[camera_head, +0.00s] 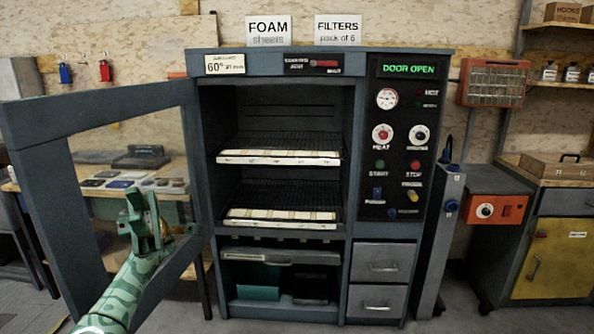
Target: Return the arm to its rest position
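My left arm, green with a wavy pattern, comes in from the lower left. Its gripper (143,207) is raised in front of the open glass door of a grey cabinet oven. The fingers point up, and I cannot tell whether they are apart or closed. No held object shows. I cannot tell whether the gripper touches the door frame (48,205). My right gripper is not in view.
The oven (216,128) stands open with two loaded racks, an upper one (280,157) and a lower one (280,219). Its panel display (408,69) reads "DOOR OPEN". The door swings out at left. A workbench stands behind it. An orange-fronted unit (497,210) and yellow cabinet (556,258) stand right.

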